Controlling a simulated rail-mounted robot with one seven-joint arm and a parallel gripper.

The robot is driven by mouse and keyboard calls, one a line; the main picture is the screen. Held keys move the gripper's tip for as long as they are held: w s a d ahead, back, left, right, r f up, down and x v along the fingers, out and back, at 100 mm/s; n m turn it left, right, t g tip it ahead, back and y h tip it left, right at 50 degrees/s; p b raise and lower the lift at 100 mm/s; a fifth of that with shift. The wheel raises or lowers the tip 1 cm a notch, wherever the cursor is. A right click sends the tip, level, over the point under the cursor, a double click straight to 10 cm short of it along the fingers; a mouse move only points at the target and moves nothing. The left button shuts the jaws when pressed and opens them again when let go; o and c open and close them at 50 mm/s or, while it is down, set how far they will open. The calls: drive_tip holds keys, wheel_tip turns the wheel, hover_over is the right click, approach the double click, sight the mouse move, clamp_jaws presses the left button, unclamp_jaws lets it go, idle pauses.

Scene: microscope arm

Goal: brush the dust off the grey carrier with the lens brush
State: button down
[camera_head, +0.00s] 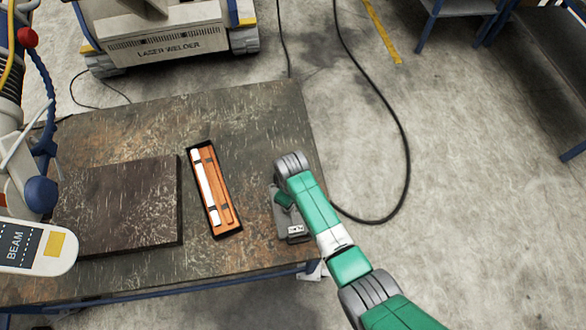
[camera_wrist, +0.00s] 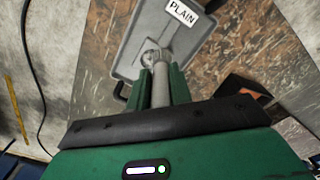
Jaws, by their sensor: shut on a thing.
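The grey carrier (camera_head: 283,222) lies near the right edge of the table, partly covered by my arm. In the wrist view the carrier (camera_wrist: 142,22) is a shallow grey tray with a white "PLAIN" label. My gripper (camera_wrist: 162,82) is shut on a pale grey rod-like handle, which I take as the lens brush (camera_wrist: 161,96). The brush points at the carrier, and its far end overlaps the carrier's near part in the picture. I cannot tell whether it touches. Dust is not clearly distinguishable. In the head view my gripper (camera_head: 285,199) is over the carrier, its fingertips mostly hidden.
A black case with an orange insert (camera_head: 221,184) lies left of the carrier, holding a white strip. A dark raised slab (camera_head: 120,205) is farther left. A white arm marked "BEAM" (camera_head: 35,250) reaches in at the left. The table's right edge is close to the carrier.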

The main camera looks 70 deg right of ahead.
drive_tip(key=shift+r+p, duration=2.5)
drive_tip(key=shift+r, duration=0.35)
